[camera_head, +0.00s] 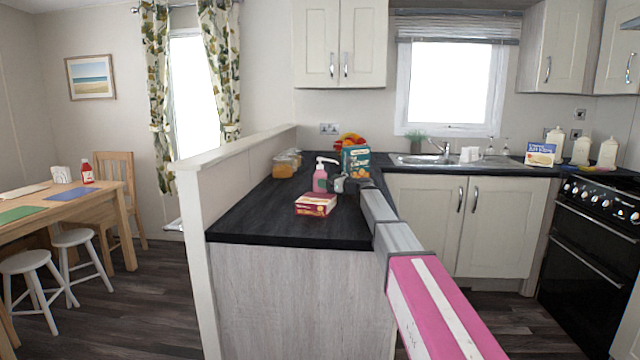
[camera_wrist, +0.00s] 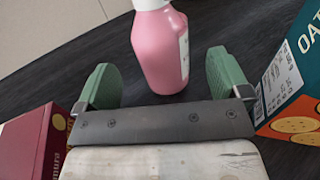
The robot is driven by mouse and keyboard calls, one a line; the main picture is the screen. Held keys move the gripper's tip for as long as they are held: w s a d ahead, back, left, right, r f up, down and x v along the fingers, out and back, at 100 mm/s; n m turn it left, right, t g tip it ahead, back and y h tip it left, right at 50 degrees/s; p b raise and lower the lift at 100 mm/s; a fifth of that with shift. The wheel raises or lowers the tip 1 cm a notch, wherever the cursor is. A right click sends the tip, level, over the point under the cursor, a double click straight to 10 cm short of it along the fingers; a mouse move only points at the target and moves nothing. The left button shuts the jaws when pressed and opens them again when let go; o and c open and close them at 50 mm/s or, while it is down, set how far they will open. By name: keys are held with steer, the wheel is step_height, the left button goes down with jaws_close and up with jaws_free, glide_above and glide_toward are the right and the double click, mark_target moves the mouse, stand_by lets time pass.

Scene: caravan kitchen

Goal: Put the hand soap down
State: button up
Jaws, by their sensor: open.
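The hand soap (camera_head: 320,180) is a pink pump bottle with a white top, standing upright on the dark counter (camera_head: 268,208). In the wrist view the pink bottle (camera_wrist: 160,50) stands just beyond my gripper (camera_wrist: 172,84), its lower part between or just past the two green fingertips. The fingers are spread apart with gaps beside the bottle, so my gripper is open. In the head view my gripper (camera_head: 340,184) is right beside the bottle, low over the counter. The top of the bottle is cut off in the wrist view.
A red and yellow box (camera_head: 316,205) lies in front of the bottle. A teal oat box (camera_head: 356,161) stands behind my gripper and shows close at right in the wrist view (camera_wrist: 296,75). Amber containers (camera_head: 286,163) stand farther back. The counter's front left is clear.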

steer(key=x, duration=0.4)
steer(key=shift+w+a, duration=0.25)
steer(key=shift+c, duration=0.3)
steer(key=c, duration=1.2)
